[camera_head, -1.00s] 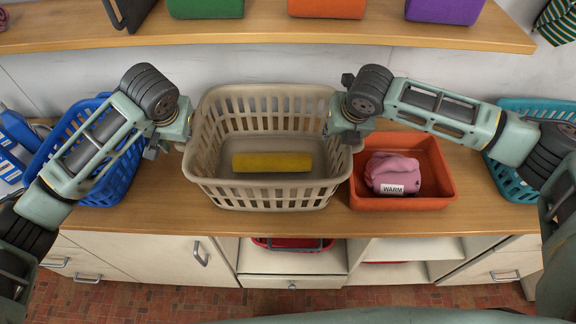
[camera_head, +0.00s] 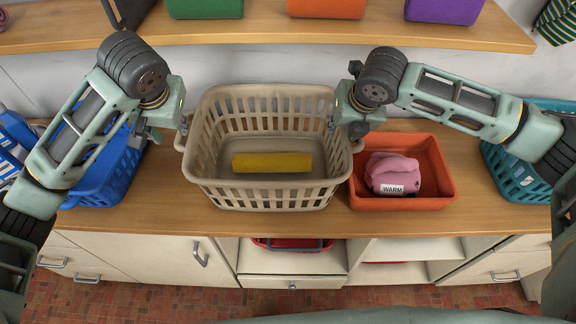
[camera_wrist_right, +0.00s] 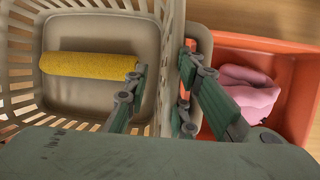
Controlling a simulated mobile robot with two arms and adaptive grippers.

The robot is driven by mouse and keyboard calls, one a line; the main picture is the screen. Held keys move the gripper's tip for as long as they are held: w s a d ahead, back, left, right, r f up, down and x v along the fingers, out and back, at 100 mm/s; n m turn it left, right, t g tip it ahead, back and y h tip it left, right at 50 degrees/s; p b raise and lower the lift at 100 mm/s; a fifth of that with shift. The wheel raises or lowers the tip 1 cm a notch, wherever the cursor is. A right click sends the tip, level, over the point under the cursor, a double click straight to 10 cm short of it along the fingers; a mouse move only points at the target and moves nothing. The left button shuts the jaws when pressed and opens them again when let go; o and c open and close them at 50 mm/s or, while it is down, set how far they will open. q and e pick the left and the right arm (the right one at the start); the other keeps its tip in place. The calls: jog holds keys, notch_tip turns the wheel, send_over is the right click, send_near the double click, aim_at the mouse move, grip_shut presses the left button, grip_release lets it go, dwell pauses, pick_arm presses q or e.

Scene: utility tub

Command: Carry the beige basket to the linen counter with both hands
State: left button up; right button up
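The beige basket (camera_head: 262,197) stands upright on the wooden counter, with a yellow roll (camera_head: 272,162) lying inside; the roll also shows in the right wrist view (camera_wrist_right: 85,65). My left gripper (camera_head: 168,130) is at the basket's left handle, its fingers apart; whether it touches the handle is unclear. My right gripper (camera_head: 345,126) is over the right rim. In the right wrist view, its fingers (camera_wrist_right: 164,75) are apart, one inside the basket and one on the outer side at the handle, with the wall between them. Which surface is the linen counter is unclear.
An orange bin (camera_head: 400,201) with a pink cloth marked WARM (camera_head: 392,172) stands close right of the basket. A blue basket (camera_head: 105,185) is at left, a teal basket (camera_head: 515,175) at right. A shelf (camera_head: 270,40) with coloured bins runs above the back.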

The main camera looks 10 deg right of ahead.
jog(key=v, duration=0.7)
jog(key=shift+s, duration=0.1)
